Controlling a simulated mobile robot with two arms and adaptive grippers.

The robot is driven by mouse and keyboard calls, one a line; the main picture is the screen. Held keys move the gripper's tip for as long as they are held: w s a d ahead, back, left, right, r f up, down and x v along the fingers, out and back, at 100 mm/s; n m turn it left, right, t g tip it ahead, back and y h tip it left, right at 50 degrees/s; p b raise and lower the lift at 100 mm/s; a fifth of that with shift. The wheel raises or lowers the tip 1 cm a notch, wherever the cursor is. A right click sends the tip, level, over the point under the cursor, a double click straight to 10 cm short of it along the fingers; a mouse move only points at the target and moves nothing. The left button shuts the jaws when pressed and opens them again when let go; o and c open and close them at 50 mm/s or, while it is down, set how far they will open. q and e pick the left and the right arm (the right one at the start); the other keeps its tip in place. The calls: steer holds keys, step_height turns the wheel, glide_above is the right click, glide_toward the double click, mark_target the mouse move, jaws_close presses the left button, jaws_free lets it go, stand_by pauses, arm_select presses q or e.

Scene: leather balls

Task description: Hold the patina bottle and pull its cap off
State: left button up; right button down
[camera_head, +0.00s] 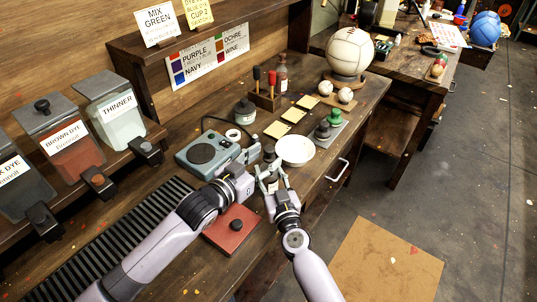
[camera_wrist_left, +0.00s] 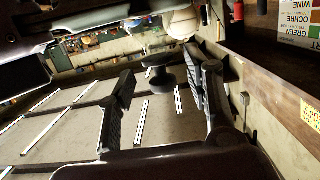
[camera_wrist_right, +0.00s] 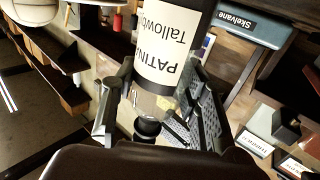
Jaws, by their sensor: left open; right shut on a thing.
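The patina bottle (camera_wrist_right: 172,45) shows large in the right wrist view, with a white label reading "PATINA" and dark bands. My right gripper (camera_wrist_right: 155,105) is shut on it. In the head view my right gripper (camera_head: 270,180) is over the front of the bench, and the grippers hide most of the bottle. My left gripper (camera_head: 258,172) is close beside it, coming from the left. In the left wrist view a dark round knob, apparently the cap (camera_wrist_left: 164,75), lies between the open fingers of my left gripper (camera_wrist_left: 165,95). I cannot tell whether they touch it.
A white dish (camera_head: 295,150) stands just right of the grippers. A teal device (camera_head: 208,150) with a round dark top is behind left. A red plate (camera_head: 231,229) with a dark knob lies in front. Dye and thinner bins (camera_head: 117,120) line the left shelf.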

mark_target(270, 148)
arm_select(q)
steer(key=shift+x, duration=1.35)
jaws_close()
steer(key=shift+r, duration=0.15)
steer(key=shift+r, duration=0.95)
steer(key=shift+r, duration=0.1)
steer(key=shift+r, duration=1.95)
arm_select(e)
steer(key=c, duration=0.9)
jaws_free()
steer(key=shift+o, duration=0.2)
